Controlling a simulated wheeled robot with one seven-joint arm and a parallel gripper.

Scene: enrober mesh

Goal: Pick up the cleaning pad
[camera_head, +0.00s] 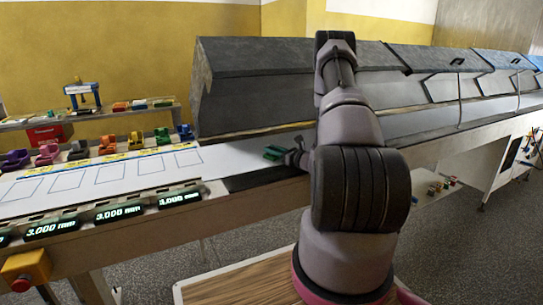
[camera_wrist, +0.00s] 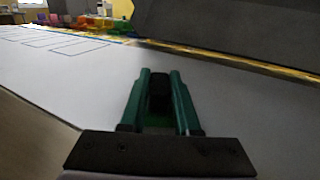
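My gripper (camera_wrist: 160,85) has two green fingers, seen in the wrist view from behind, pointing out over a pale flat surface. A dark block (camera_wrist: 160,92) shows between the fingers, with green below it. I cannot tell whether this block is the cleaning pad, part of the gripper, or whether the fingers press on it. In the head view my gripper (camera_head: 272,153) is small, just over the right end of the white deck, close to the grey hood. No separate cleaning pad can be made out in either view.
A long grey hood (camera_head: 250,85) stands behind the gripper. The white deck (camera_head: 120,172) carries outlined rectangles, with digital displays (camera_head: 118,212) along its front and several coloured blocks (camera_head: 78,150) behind. A shelf with a blue stand (camera_head: 83,92) is farther back.

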